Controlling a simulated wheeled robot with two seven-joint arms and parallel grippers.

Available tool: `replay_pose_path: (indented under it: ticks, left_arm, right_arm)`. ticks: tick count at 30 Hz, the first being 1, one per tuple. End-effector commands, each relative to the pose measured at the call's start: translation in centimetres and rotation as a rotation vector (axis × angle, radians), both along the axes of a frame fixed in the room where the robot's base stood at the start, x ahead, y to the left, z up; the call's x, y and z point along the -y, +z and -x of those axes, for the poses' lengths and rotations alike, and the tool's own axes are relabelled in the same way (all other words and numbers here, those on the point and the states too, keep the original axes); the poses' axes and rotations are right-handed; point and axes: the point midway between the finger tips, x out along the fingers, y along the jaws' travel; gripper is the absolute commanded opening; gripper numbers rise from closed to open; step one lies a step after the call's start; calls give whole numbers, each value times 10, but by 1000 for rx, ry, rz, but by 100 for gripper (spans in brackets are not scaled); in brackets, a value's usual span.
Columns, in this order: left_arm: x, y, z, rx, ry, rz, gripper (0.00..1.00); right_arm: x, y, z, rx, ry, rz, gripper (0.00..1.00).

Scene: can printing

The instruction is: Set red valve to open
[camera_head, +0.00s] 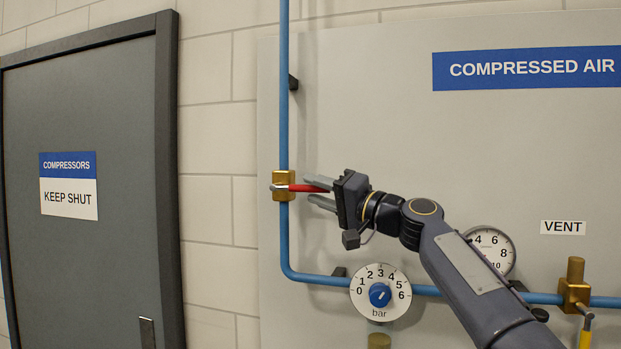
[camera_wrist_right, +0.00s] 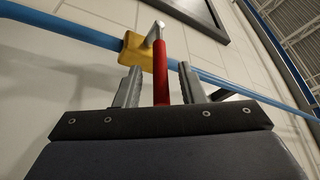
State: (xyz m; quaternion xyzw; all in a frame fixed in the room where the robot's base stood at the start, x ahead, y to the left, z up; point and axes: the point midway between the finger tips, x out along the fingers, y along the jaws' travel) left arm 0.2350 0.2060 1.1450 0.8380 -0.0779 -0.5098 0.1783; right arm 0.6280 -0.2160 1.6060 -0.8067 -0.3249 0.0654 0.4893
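The red valve has a brass body (camera_head: 284,186) on the vertical blue pipe (camera_head: 284,100). Its red lever (camera_head: 305,188) points right, across the pipe, with a silver part at the pivot. My right gripper (camera_head: 308,189) reaches in from the right with its two fingers above and below the lever's free end. In the right wrist view the red lever (camera_wrist_right: 160,70) stands between the two fingers, with a gap on each side, so the gripper is open around it. The brass body (camera_wrist_right: 137,48) lies beyond the fingertips. My left gripper is not in view.
A white dial with a blue knob (camera_head: 380,295) sits below my gripper. A gauge (camera_head: 490,248) is partly behind my right arm. A brass valve with a yellow handle (camera_head: 586,338) is at lower right, below the VENT label (camera_head: 563,227). A grey door (camera_head: 90,190) is at left.

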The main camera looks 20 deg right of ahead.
Motion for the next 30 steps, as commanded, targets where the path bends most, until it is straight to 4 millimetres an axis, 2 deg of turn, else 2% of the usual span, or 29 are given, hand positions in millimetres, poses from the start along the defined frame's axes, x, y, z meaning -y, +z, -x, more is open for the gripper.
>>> replay_pose_path:
  ticks: [1, 3, 14, 22, 30]
  left_arm:
    - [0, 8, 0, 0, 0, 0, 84]
    - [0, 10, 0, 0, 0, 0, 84]
    - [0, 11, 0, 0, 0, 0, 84]
    - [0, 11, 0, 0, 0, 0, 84]
    - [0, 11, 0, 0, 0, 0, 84]
  right_arm:
    - [-4, 5, -5, 0, 1, 0, 36]
    - [-7, 5, -10, 0, 1, 0, 36]
    - [-11, 4, -15, 0, -2, 1, 36]
    - [-11, 4, -14, 0, -2, 1, 1]
    - [-11, 4, -14, -1, -1, 3, 0]
